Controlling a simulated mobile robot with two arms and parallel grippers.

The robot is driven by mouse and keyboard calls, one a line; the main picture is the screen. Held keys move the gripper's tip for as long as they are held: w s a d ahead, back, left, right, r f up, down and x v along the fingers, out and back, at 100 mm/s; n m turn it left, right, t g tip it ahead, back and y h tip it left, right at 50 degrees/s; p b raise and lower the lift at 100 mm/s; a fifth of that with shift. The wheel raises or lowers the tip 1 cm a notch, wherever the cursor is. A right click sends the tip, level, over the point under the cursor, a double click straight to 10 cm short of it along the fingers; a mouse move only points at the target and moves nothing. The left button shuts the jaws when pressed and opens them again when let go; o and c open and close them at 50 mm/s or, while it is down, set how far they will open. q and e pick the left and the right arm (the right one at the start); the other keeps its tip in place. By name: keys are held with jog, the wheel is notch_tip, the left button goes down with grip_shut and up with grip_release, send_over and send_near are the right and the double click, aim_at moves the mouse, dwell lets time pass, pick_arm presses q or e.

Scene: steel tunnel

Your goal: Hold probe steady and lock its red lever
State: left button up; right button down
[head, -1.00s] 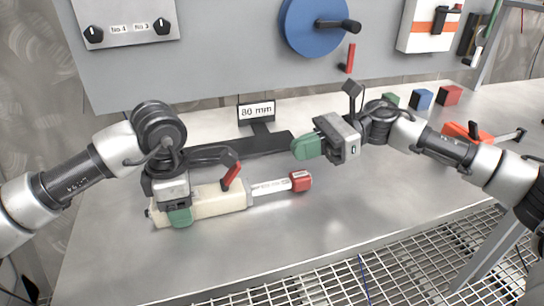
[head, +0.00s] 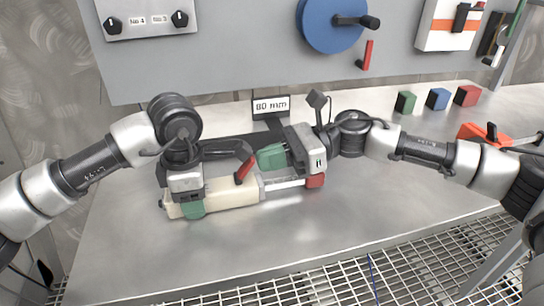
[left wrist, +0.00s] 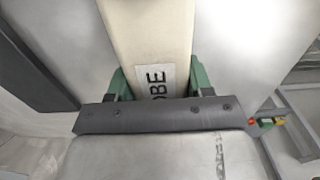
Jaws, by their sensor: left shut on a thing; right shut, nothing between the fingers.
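The probe is a cream block (head: 225,196) lying on the steel bench, with a light scale rod (head: 283,184) running right to a red end (head: 315,181). Its red lever (head: 245,168) stands up, tilted to the right, near the block's right end. My left gripper (head: 193,206) is shut on the cream body near its left end. In the left wrist view its green fingers (left wrist: 158,84) sit on both sides of the body (left wrist: 150,35), beside a partly hidden label. My right gripper (head: 270,156) is shut and empty, its green fingertips just right of the lever and above the rod; contact cannot be told.
A dark stand with an "80 mm" sign (head: 271,106) is behind the probe. Green (head: 405,102), blue (head: 437,99) and red (head: 467,95) blocks stand at the back right. An orange-red tool (head: 485,134) lies at right. The front bench is clear.

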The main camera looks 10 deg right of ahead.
jog(key=shift+r, duration=0.1)
jog(key=shift+s+a+r+h, duration=0.1)
jog(key=shift+a+r+h, duration=0.35)
jog(key=shift+h, duration=0.65)
jog(key=shift+a+r+h, duration=0.1)
jog(key=shift+r+h, duration=0.05)
jog(key=shift+h, duration=0.95)
